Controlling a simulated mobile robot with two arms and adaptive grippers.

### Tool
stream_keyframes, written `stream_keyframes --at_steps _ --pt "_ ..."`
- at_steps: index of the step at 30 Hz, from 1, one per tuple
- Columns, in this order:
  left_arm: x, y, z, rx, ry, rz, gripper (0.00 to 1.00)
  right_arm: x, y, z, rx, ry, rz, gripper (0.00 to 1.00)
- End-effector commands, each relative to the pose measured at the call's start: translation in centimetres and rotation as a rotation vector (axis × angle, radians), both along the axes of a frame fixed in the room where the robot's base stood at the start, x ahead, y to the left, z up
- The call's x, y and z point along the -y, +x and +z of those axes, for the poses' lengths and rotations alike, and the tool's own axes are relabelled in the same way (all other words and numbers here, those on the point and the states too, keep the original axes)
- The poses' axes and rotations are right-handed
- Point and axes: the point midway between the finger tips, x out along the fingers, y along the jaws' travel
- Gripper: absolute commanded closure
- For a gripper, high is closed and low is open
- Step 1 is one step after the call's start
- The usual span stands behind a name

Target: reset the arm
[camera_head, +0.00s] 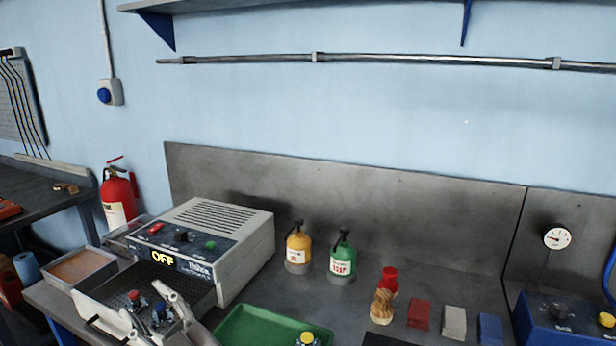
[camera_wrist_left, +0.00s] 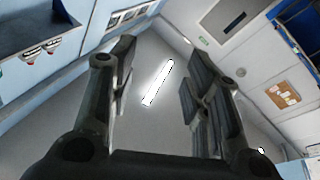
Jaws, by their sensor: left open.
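My left gripper (camera_head: 146,300) shows at the lower left of the head view, in front of the grey machine's tray. Its two light fingers are spread apart and point up. In the left wrist view the fingers (camera_wrist_left: 160,62) are open with nothing between them, and the ceiling with a bright lamp is behind. My right gripper is not in view.
A grey machine (camera_head: 222,225) reading OFF stands on the bench, small red and blue knobbed parts in its tray. Yellow (camera_head: 299,243) and green (camera_head: 343,256) bottles, a green tray (camera_head: 235,329) and coloured blocks (camera_head: 454,322) are to the right. A shelf hangs above.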

Motion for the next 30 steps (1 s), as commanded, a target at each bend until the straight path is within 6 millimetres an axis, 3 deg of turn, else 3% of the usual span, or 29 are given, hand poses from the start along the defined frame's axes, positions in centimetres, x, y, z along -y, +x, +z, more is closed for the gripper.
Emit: stream_keyframes --at_steps 3,7,11,14,17,22,26,30 --pt "1.4 -0.1 3.0 0.141 0.134 -0.139 0.56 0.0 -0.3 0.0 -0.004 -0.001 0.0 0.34" --pt "4.5 -0.2 5.2 0.24 0.276 -0.332 0.56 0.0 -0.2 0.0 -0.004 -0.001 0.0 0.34" --pt "8.3 -0.4 5.8 0.263 0.402 -0.552 0.56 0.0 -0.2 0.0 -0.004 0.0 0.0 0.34" --pt "11.5 -0.6 4.7 0.225 0.477 -0.731 0.56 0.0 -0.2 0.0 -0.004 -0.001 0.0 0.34" --pt "14.4 -0.9 2.4 0.141 0.53 -0.907 0.56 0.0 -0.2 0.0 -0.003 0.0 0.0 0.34" --pt "17.9 -2.1 -3.9 -0.108 0.549 -1.175 0.56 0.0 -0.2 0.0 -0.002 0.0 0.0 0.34" --pt "18.6 -3.9 -10.3 -0.372 0.502 -1.321 0.56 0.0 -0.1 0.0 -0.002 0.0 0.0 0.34" --pt "17.1 -7.0 -17.5 -0.706 0.387 -1.399 0.56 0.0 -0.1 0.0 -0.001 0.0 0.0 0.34"
